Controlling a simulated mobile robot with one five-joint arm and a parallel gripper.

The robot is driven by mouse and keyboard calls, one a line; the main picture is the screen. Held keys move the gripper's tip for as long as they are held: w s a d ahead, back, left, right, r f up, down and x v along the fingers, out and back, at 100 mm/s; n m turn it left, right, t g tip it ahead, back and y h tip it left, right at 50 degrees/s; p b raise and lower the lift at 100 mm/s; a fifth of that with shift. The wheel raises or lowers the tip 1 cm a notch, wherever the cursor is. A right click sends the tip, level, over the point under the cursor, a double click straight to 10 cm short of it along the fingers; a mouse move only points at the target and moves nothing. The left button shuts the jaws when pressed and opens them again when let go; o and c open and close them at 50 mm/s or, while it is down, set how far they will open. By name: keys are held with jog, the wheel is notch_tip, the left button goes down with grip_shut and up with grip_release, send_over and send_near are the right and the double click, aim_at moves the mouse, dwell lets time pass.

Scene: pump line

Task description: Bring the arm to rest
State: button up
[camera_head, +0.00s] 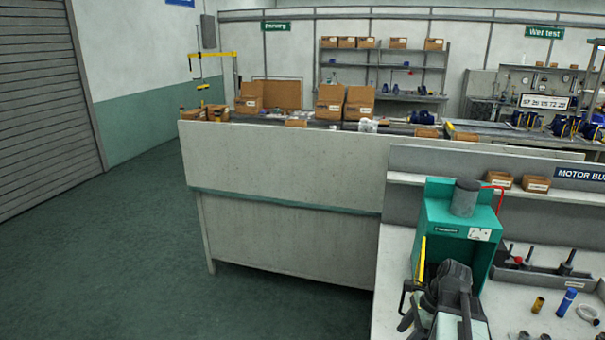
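My gripper (408,308) appears at the bottom of the view as dark grey and black parts, with a pale link below it. It is over the near bench, in front of the teal machine (438,212). The fingers are small and partly hidden, so I cannot tell whether they are open or shut. I see no object clearly held. The lower part of my arm is cut off by the bottom edge.
A yellow bar (420,262) stands close to my gripper. Open green floor (130,265) lies left.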

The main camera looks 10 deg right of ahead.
jog(key=w+a+f+n+h, duration=0.1)
jog(key=a+n+h, duration=0.2)
jog(key=a+n, duration=1.6)
jog(key=shift+w+f+n+g+h, duration=0.15)
jog(key=shift+w+n+g+h, duration=0.25)
jog(key=shift+n, duration=0.3)
